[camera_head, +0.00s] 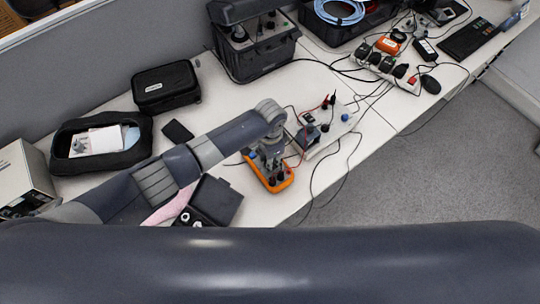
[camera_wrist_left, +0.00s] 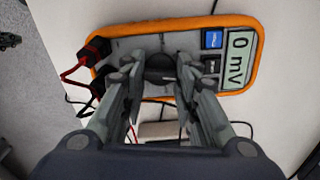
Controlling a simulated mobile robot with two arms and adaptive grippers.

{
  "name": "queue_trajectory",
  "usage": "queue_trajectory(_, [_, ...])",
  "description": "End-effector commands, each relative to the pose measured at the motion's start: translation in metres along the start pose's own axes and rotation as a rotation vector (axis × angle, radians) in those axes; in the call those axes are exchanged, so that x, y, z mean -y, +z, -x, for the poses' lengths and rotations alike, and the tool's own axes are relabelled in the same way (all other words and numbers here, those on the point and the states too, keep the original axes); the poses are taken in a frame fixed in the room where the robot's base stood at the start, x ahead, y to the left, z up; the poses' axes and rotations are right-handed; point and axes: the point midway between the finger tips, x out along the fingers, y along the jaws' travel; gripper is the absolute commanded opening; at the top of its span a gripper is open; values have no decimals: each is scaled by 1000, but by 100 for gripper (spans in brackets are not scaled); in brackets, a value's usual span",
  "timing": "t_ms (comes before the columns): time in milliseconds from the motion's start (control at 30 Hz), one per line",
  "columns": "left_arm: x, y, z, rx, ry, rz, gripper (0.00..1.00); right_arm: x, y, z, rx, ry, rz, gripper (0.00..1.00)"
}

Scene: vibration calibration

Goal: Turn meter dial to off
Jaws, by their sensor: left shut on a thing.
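An orange-rimmed multimeter (camera_head: 282,184) lies on the white bench below my left gripper (camera_head: 268,152). In the left wrist view the meter (camera_wrist_left: 262,24) fills the upper part, and its display (camera_wrist_left: 238,57) reads 0 mV. Red and black plugs (camera_wrist_left: 97,47) sit at its left end with leads running off. My left gripper (camera_wrist_left: 161,72) is shut on the dark round dial (camera_wrist_left: 160,62) at the middle of the meter. The fingers partly hide the dial, so its pointer setting cannot be read. My right gripper is not in view.
A white board with wired parts (camera_head: 322,128) stands right of the meter. Cables hang over the bench's front edge. Cases (camera_head: 166,87) and a power strip (camera_head: 388,66) stand farther back.

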Motion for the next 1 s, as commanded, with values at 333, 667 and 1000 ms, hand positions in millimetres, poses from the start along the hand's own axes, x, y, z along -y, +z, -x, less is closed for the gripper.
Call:
queue_trajectory(333, [0, -1, 1, -1, 0, 147, 4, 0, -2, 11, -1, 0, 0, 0])
queue_trajectory(667, [1, -1, 1, -2, -2, 173, 4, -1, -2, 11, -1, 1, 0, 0])
queue_trajectory(1000, [1, -1, 1, -2, -2, 171, 38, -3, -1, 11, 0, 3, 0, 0])
